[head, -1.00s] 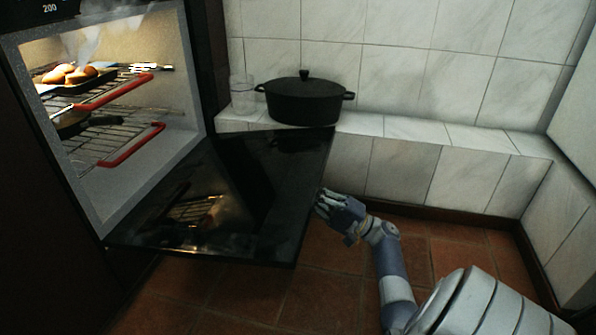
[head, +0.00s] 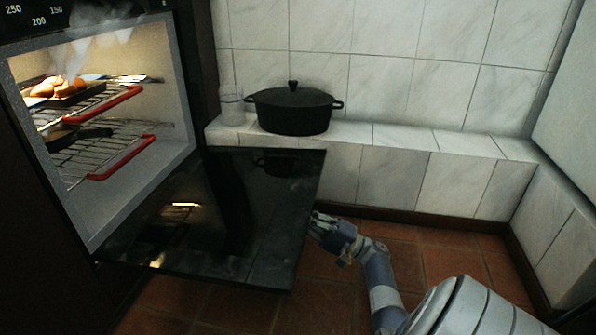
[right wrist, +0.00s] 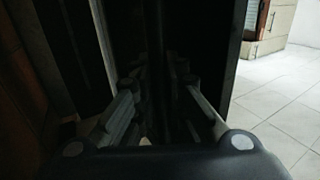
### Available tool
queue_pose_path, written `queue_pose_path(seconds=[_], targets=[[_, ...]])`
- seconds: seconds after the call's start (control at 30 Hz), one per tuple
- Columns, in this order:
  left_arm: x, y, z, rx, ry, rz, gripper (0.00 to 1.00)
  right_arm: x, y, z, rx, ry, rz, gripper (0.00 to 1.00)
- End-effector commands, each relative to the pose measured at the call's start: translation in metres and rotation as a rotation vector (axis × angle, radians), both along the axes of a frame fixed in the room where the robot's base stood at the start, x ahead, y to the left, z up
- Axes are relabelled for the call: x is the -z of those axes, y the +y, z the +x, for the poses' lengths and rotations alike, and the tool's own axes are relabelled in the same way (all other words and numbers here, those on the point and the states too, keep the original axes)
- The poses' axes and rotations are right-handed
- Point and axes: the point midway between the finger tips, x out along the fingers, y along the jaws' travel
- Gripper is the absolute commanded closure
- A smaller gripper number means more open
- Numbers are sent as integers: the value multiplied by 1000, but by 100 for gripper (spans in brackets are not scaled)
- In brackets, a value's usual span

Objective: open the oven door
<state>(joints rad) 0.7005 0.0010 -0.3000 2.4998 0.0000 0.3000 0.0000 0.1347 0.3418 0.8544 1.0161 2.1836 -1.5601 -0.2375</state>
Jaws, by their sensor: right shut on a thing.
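The oven (head: 178,185) stands at the left of the head view, lit inside. Its black glass door (head: 225,225) is folded down and out, lying close to level. My right gripper (head: 316,222) is at the door's outer edge, on the right side of the panel. In the right wrist view the gripper's two fingers (right wrist: 160,110) reach forward on either side of a dark narrow part of the door (right wrist: 158,60), and they are shut on it. The exact grip is dark and partly hidden. My left gripper is not in view.
Inside the oven are racks with red front bars (head: 122,158) and a tray of browned food (head: 75,92), with steam rising. A black lidded pot (head: 293,112) and a clear glass (head: 230,105) stand on the tiled ledge (head: 400,140). Tiled floor (head: 440,262) is free at the right.

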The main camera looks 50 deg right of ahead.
Motion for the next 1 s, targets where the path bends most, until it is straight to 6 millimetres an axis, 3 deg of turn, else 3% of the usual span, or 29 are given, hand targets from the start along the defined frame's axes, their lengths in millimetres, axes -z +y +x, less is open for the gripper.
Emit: queue_pose_path(seconds=[0.03,0.1,0.13,0.6,0.77,1.0], targets=[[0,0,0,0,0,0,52,-2,-4,-4,6,-5,1,84],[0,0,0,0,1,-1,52,-2,-4,-4,6,-5,1,68],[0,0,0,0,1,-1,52,-2,-4,-3,6,-5,1,67],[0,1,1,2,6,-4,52,1,-4,-4,4,-3,1,67],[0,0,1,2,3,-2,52,12,-14,-22,6,-1,2,67],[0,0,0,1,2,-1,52,35,-39,-63,9,1,4,67]])
